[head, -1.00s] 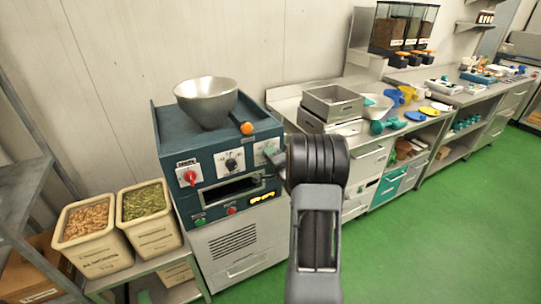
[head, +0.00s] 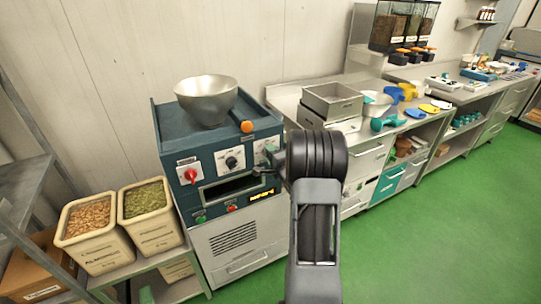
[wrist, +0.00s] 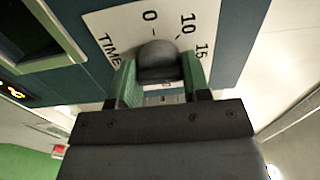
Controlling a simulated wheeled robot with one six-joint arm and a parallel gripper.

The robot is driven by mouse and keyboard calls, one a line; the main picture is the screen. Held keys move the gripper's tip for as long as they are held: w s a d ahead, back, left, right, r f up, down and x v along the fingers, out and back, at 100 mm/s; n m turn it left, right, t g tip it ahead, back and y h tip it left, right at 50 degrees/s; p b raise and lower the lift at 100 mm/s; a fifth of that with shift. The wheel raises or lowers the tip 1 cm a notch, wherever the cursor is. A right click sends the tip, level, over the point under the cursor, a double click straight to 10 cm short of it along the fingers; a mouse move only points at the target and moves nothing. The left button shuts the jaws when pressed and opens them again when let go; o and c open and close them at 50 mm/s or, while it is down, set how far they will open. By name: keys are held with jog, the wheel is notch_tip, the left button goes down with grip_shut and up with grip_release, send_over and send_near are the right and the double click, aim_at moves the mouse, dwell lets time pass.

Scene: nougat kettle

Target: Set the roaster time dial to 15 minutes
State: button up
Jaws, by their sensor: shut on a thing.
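The roaster (head: 215,150) is a dark teal machine with a steel bowl on top. Its time dial (wrist: 157,60) is a dark round knob on a white plate (wrist: 110,22) in the wrist view. The plate reads TIME, 0, 10 and 15, with 10 and 15 to the upper right of the knob. The knob's pointer mark cannot be made out. My gripper (wrist: 159,78) is shut on the dial, with one green finger on each side. In the head view my gripper (head: 269,162) covers most of the dial at the panel's right side.
A red knob (head: 191,175) and a black dial (head: 231,162) sit left on the panel, above green and red buttons. A lit yellow display (head: 262,195) lies below. Bins of almonds (head: 90,218) and pistachios (head: 146,200) stand left. A steel counter is right.

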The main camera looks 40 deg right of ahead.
jog(key=o, duration=0.9)
jog(key=s, duration=0.4)
jog(key=s+a+b, duration=0.1)
jog(key=s, duration=0.4)
jog(key=s+a, duration=0.1)
jog(key=s, duration=0.3)
jog(key=shift+s, duration=0.35)
jog(key=s+d+f+n+g+h, duration=0.2)
jog(key=s+f+n+g+h, duration=0.1)
jog(key=s+f+n+g, duration=0.65)
jog(key=a+r+n+g+y, duration=0.1)
jog(key=a+r+n+y, duration=0.1)
jog(key=a, duration=0.7)
jog(key=s+a+r+n+g+y+p, duration=0.1)
jog(key=a+r+n+g+y, duration=0.1)
jog(key=a+r+n, duration=0.3)
jog(key=s+a+r+n+g+y, duration=0.1)
jog(key=a+r+n, duration=0.2)
jog(key=a+r, duration=0.4)
jog(key=shift+a+r+g+y, duration=0.15)
jog(key=shift+a+g+y, duration=0.05)
jog(key=shift+a, duration=1.45)
jog(key=shift+a+r+g+y, duration=0.1)
jog(key=shift+a+g+y, duration=0.1)
jog(key=shift+a, duration=1.4)
